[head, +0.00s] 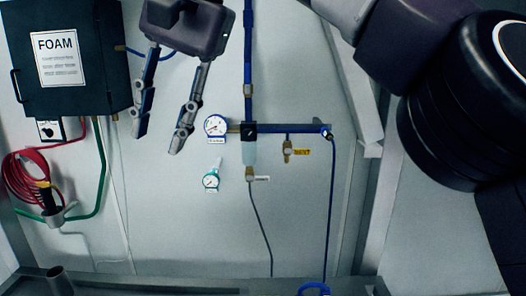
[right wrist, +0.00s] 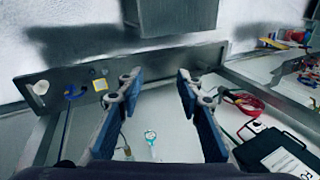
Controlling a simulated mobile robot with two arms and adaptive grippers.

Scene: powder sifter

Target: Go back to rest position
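My right gripper (head: 160,138) hangs into the top left of the head view, its two dark fingers pointing down and spread apart. Behind it is the pale wall panel, between the black FOAM box (head: 70,100) and the blue pipe (head: 247,60). In the right wrist view the gripper (right wrist: 158,80) is open with nothing between its blue-padded fingers. A large dark arm part of mine fills the upper right of the head view. My left gripper is not in view.
A white gauge (head: 215,126), a teal gauge (head: 211,181) and brass valves (head: 287,150) are on or near the blue piping. A red coiled hose (head: 28,180) hangs at the left. A grey ledge (head: 180,285) runs along the bottom. The panel's lower middle is mostly clear.

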